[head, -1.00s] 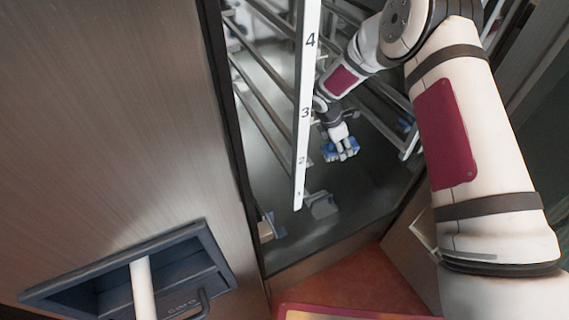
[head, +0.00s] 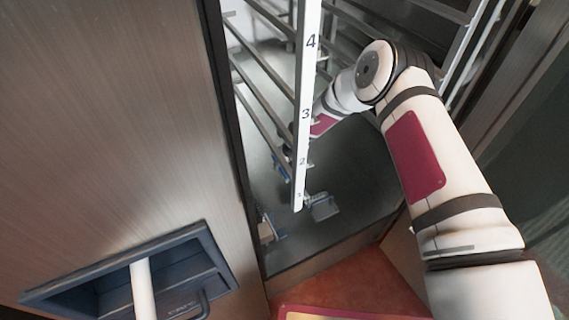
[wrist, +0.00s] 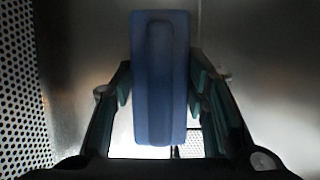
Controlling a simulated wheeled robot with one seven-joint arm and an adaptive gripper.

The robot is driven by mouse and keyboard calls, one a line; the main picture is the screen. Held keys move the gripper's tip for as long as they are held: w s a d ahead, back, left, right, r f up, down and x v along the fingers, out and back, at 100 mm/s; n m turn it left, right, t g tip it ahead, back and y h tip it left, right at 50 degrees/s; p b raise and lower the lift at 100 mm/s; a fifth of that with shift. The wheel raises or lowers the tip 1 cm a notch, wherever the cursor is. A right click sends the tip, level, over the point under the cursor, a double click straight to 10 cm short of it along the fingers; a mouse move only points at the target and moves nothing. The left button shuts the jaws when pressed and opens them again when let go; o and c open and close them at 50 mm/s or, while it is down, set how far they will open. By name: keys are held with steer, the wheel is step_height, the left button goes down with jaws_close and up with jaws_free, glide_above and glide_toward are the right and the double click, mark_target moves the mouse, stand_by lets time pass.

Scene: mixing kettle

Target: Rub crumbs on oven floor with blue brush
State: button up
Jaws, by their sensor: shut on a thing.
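The blue brush (wrist: 160,45) sits between the fingers of my gripper (wrist: 160,82) in the wrist view, its long blue back facing the camera. My gripper is shut on it. In the head view a small blue part of the brush (head: 281,168) shows just left of the numbered white post, low inside the oven. The post and my arm hide most of the gripper there. The oven floor (head: 355,185) is dark grey and smooth. Whether the bristles touch it cannot be told. No crumbs can be made out.
The numbered white post (head: 305,110) and rack rails (head: 262,95) stand in the oven opening. A grey bracket (head: 322,207) sits at the post's foot. A perforated wall (wrist: 22,95) is at the left in the wrist view.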

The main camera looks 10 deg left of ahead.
steer(key=shift+f+b, duration=1.9)
steer(key=shift+f, duration=1.05)
steer(key=shift+f+b, duration=0.85)
steer(key=shift+f, duration=0.15)
steer(key=shift+d, duration=0.15)
steer(key=shift+w+d+r+p, duration=0.15)
steer(key=shift+w+d+p, duration=0.5)
steer(key=shift+d, duration=0.2)
steer(key=shift+w+d+f+b, duration=0.1)
steer(key=shift+w+d+b, duration=0.15)
steer(key=shift+w+d, duration=0.25)
steer(key=shift+w+d+f+b, duration=0.1)
steer(key=shift+w+d+b, duration=0.25)
steer(key=shift+d, duration=0.4)
steer(key=shift+w+d+b, duration=0.2)
steer(key=shift+w+d, duration=0.2)
steer(key=shift+d, duration=0.2)
steer(key=shift+w+d+r+b, duration=0.1)
steer(key=shift+w+d+b, duration=0.45)
steer(key=shift+d, duration=0.45)
steer(key=shift+w+d+b, duration=0.3)
steer(key=shift+w+d, duration=0.45)
steer(key=shift+d, duration=0.25)
steer(key=shift+w+d+b, duration=0.5)
steer(key=shift+w+d, duration=0.05)
steer(key=shift+d, duration=0.2)
steer(key=shift+w+d+b, duration=0.5)
steer(key=shift+d, duration=0.25)
